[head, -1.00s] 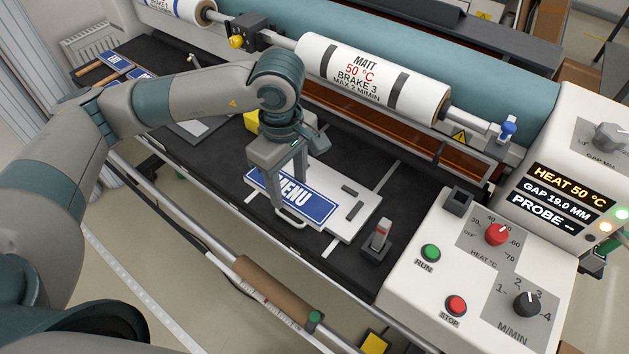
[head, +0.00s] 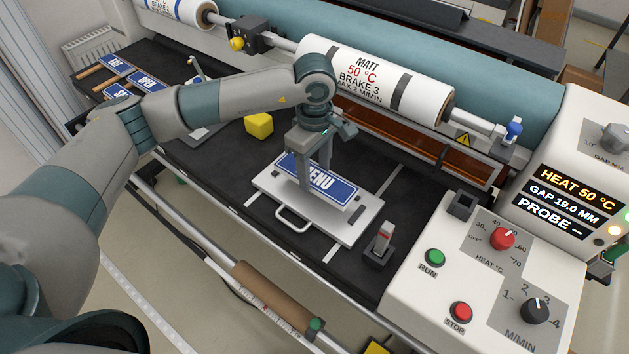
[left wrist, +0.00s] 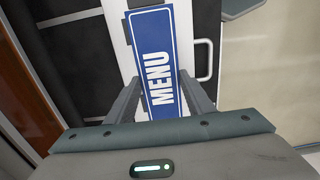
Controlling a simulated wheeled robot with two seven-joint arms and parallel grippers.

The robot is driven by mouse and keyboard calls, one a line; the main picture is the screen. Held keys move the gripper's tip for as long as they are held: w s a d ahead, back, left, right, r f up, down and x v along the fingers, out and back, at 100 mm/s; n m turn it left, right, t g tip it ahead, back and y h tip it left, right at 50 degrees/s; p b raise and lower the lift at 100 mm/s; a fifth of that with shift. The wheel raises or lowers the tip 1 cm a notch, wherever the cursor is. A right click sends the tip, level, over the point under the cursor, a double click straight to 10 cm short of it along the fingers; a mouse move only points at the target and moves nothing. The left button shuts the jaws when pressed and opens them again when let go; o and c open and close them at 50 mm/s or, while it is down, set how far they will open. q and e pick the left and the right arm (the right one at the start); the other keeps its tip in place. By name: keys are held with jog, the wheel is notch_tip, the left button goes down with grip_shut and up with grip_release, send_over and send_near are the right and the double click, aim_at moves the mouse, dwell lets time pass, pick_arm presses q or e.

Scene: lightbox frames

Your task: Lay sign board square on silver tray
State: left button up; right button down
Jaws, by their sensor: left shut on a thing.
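The sign board is a blue plate with a white border and the word MENU (head: 333,186). My left gripper (head: 316,186) is shut on it, one finger on each long side. The board is over the silver tray (head: 274,190), a pale flat plate with a handle on its front edge, and lies roughly along the tray's length. I cannot tell whether the board touches the tray. In the left wrist view the board (left wrist: 155,50) runs between the fingers, with the tray (left wrist: 185,75) under it. My right gripper is not in view.
A yellow block (head: 259,125) sits behind the tray. A small grey stand with a red mark (head: 380,246) is close to the tray's right corner. The control panel (head: 440,285) stands at the right. Several other blue signs (head: 146,83) lie at the far left.

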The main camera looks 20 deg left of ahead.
aim_at(315, 176)
pick_arm(q)
jog(key=shift+f+b, duration=0.3)
jog(key=shift+f, duration=1.7)
jog(key=shift+f, duration=0.1)
jog(key=o, duration=1.1)
jog(key=shift+o, duration=0.2)
jog(key=shift+r, duration=0.2)
notch_tip(315, 176, up, 12)
jog(key=p, duration=0.2)
jog(key=shift+p, duration=0.35)
